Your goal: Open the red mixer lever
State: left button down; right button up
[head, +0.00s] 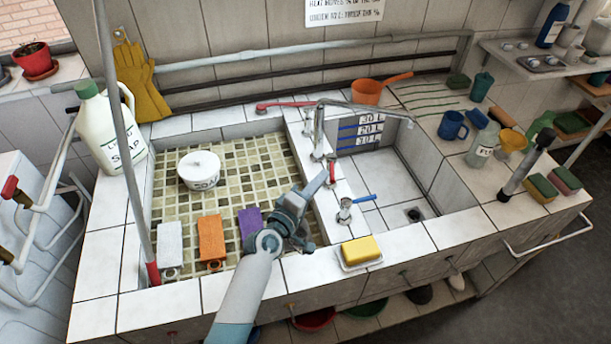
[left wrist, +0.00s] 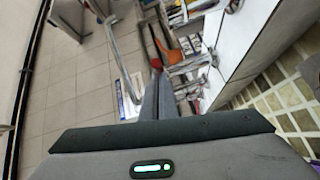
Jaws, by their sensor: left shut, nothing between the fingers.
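The red mixer lever (head: 332,172) stands on the tiled divider between the two basins, below the tall chrome tap (head: 318,135). A matching tap with a blue lever (head: 364,198) is in front of it. My left gripper (head: 322,181) reaches up from the bottom with its fingers shut and empty. Its tips are close beside the red lever; I cannot tell whether they touch. In the left wrist view the shut fingers (left wrist: 156,78) point at a small red part (left wrist: 156,63) just past their tips. My right gripper is not in view.
A yellow sponge (head: 360,249) lies on a dish on the front ledge. The left basin holds a white pot (head: 199,169) and several coloured blocks. An orange saucepan (head: 368,92) sits behind the right basin. A long red handle (head: 283,105) extends left behind the tap.

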pick_arm(q)
jog(key=shift+s+d, duration=0.2)
jog(key=shift+d, duration=0.4)
jog(key=shift+s+d, duration=0.15)
jog(key=shift+d, duration=0.45)
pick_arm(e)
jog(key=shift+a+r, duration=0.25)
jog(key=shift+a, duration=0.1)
pick_arm(q)
jog(key=shift+d, duration=0.2)
jog(key=shift+a, duration=0.1)
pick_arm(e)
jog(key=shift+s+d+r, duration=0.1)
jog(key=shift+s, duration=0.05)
